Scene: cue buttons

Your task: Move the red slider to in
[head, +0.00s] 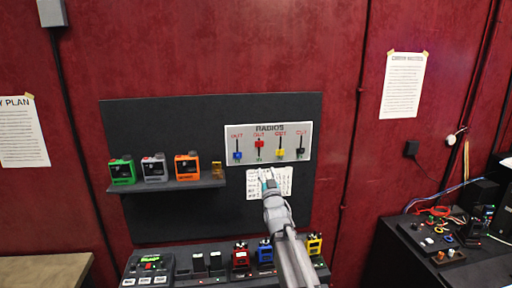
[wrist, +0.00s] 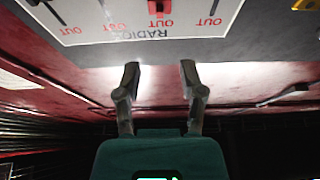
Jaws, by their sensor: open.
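The red slider (head: 259,144) is on a white panel (head: 304,141) headed RADIOS, with OUT printed in red above each slot. It sits near the top of its slot, higher than the blue slider (head: 238,155), yellow slider (head: 280,152) and black slider (head: 300,151). In the wrist view the panel appears upside down, with the red slider (wrist: 159,8) at the top edge, partly cut off. My gripper (wrist: 159,72) is open and empty, its two fingers apart, lined up sideways with the red slider. In the head view my gripper (head: 267,178) is just below the panel, before a white sheet.
A shelf (head: 212,183) at left holds a green, a grey and an orange device. Below, a counter carries several coloured devices, including a red one (head: 240,258) and a blue one (head: 265,251). A black table (head: 397,262) with cables stands at right.

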